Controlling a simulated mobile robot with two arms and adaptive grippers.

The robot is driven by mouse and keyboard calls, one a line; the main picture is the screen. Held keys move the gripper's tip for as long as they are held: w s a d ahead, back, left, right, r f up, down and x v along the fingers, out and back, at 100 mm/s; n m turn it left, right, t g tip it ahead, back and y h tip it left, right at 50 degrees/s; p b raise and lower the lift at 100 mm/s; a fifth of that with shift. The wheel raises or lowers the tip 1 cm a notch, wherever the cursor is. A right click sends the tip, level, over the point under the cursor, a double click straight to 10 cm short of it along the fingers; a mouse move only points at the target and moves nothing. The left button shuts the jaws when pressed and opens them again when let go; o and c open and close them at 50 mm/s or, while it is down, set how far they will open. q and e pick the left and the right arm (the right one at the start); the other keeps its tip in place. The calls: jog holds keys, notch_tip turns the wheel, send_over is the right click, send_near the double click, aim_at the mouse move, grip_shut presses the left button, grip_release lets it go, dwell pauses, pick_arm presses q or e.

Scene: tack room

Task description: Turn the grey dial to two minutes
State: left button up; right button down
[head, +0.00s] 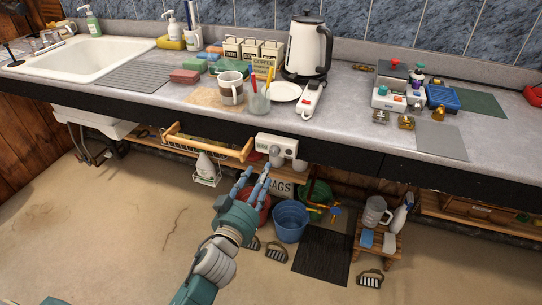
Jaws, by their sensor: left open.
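A small white control box (276,143) is fixed at the front edge of the counter, near the middle of the head view. A round grey dial (275,151) sits on its face. The dial's markings and pointer are too small to read. My left gripper (257,175) is open and empty, below and slightly left of the box, with its fingers pointing up toward it. It appears apart from the dial. My right gripper is not in view.
A wooden rack (208,146) hangs left of the box. Below are a blue bucket (290,220), a dark mat (323,254) and a small wooden stool (380,234). A mug (230,88) and a kettle (307,46) stand on the counter above. Open floor lies left of my arm.

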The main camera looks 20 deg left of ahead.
aim_at(273, 152)
pick_arm(q)
jog(key=w, duration=0.9)
jog(key=shift+w+d+f+p, duration=0.1)
jog(key=shift+w+d+p, duration=0.15)
jog(key=shift+w+p, duration=0.05)
grip_shut()
